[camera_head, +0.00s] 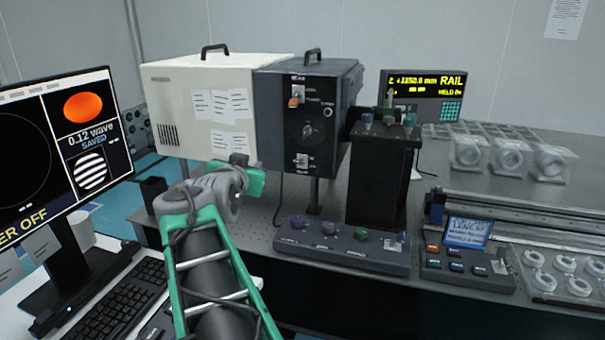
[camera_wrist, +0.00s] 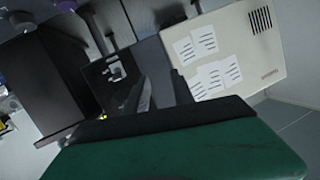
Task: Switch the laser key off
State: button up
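A dark grey box (camera_head: 310,120) stands on the table against a cream box. Its front panel has an orange-tipped switch at the top (camera_head: 294,102), a round black key-like knob (camera_head: 308,130) in the middle and another switch (camera_head: 302,160) below. The key's exact angle is too small to read. The dark box also shows, tilted, in the wrist view (camera_wrist: 108,75). My gripper (camera_head: 250,180) is in front of the cream box, left of and below the dark panel, touching no control that I can see. A green gripper part (camera_wrist: 180,150) fills the bottom of the wrist view; the finger gap is unclear.
The cream box (camera_head: 178,125) with paper labels is behind my gripper. A black block (camera_head: 378,180) stands right of the dark box, behind a knob panel (camera_head: 340,250). A monitor (camera_head: 50,150) at left reads "...ER OFF", the start cut off.

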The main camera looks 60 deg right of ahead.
aim_at(304, 135)
jog(key=s+d+r+m+g+h, duration=0.1)
jog(key=s+d, duration=0.1)
jog(key=d, duration=0.2)
jog(key=s+d+r+m+g+h, duration=0.1)
jog(key=s+d, duration=0.2)
jog(key=d, duration=0.1)
jog(key=s+d+r+m+g+h, duration=0.1)
jog(key=s+d+r, duration=0.1)
jog(key=d, duration=0.3)
jog(key=shift+s+m+h+b, duration=0.3)
jog(key=shift+h+b, duration=0.05)
jog(key=shift+h, duration=0.05)
jog(key=shift+w+d, duration=0.15)
jog(key=shift+d, duration=0.4)
jog(key=shift+c, duration=0.4)
grip_shut()
